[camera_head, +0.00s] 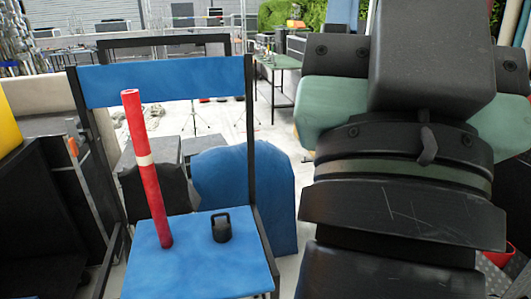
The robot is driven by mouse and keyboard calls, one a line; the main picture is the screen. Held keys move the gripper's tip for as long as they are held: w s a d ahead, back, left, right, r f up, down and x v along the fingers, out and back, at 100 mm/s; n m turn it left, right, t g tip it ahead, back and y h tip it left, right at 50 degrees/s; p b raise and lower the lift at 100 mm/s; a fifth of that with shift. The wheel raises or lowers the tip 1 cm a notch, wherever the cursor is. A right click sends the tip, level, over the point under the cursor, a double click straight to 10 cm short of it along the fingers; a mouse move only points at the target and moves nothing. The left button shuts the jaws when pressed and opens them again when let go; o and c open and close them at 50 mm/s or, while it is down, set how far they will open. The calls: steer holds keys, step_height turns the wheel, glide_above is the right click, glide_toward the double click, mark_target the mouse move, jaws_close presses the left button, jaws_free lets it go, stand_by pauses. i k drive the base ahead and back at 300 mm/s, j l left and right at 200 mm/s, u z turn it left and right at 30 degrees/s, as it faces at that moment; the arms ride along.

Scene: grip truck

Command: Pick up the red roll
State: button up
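The red roll (153,190) is a long thin tube with a white band near its middle. It stands on end on the blue seat (190,272) of a chair, with its top slanting to the left in the picture. Its upper end overlaps the chair's blue backrest (190,80) in the view. Nothing is holding the roll. I cannot make out my gripper's fingers anywhere in this view.
A small black kettlebell-shaped weight (222,228) sits on the seat right of the roll. A blue rounded panel (262,190) stands behind the chair. Dark cases (40,215) stand at left. A green table (277,62) is farther back. The right side is largely blocked close up.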

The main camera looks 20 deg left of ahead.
mark_target(131, 98)
steer(key=i+j, duration=0.1)
steer(key=j, duration=0.25)
steer(key=i+j, duration=0.15)
steer(key=j, duration=0.25)
steer(key=i+j, duration=0.1)
steer(key=j, duration=0.25)
steer(key=i+j+z, duration=0.1)
steer(key=j, duration=0.25)
steer(key=i+j, duration=0.15)
steer(key=j, duration=0.2)
steer(key=i+j, duration=0.1)
steer(key=j, duration=0.3)
